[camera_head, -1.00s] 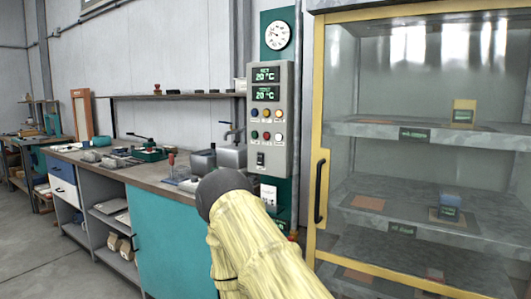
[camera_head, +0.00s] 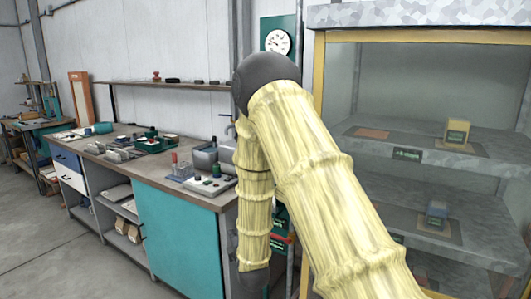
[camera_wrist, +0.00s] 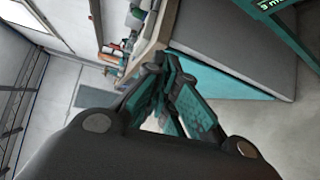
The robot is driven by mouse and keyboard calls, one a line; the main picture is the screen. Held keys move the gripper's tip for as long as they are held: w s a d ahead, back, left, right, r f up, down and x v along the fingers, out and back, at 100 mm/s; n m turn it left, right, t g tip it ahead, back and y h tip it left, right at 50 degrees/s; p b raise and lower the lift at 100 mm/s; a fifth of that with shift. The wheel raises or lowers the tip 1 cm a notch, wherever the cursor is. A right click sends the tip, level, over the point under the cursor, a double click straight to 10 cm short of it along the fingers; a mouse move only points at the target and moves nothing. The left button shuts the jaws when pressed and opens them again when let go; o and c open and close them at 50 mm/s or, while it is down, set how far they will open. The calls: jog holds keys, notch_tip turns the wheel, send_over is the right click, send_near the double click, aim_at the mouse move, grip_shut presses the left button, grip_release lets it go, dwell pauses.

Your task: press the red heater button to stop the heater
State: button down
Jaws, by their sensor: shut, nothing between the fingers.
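The red heater button is not visible. My raised arm, in a pale yellow sleeve, covers the place below the round gauge (camera_head: 278,41) where the control panel was seen. In the wrist view my gripper (camera_wrist: 163,68) is shut and empty, with teal pads on dark fingers. It points toward the bench side, and no panel or button shows in front of it. In the head view the gripper itself cannot be made out; the forearm hangs down beside the teal bench cupboard.
The glass-fronted cabinet (camera_head: 318,62) with shelves stands close on the right. The workbench (camera_head: 125,158) on the left carries tools and small devices, with a teal cupboard (camera_head: 180,238) below. A wall shelf (camera_head: 190,85) runs above it. Open floor (camera_head: 50,250) lies at the lower left.

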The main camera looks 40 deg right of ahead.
jog(key=w+d+r+n+t+h+p, duration=0.1)
jog(key=w+d+r+n+p, duration=0.1)
jog(key=r, duration=1)
jog(key=w+d+r+n+t+h+p, duration=0.1)
jog(key=d+r+t+h+p, duration=0.1)
jog(key=r, duration=1)
jog(key=shift+w+d+n+t+p, duration=0.35)
jog(key=shift+d+p, duration=0.3)
jog(key=shift+p, duration=0.45)
jog(key=shift+d+r, duration=0.1)
jog(key=w+d, duration=0.3)
jog(key=d, duration=0.5)
jog(key=shift+w, duration=0.15)
jog(key=shift+d, duration=0.1)
jog(key=shift+w+d, duration=0.15)
jog(key=shift+d, duration=0.1)
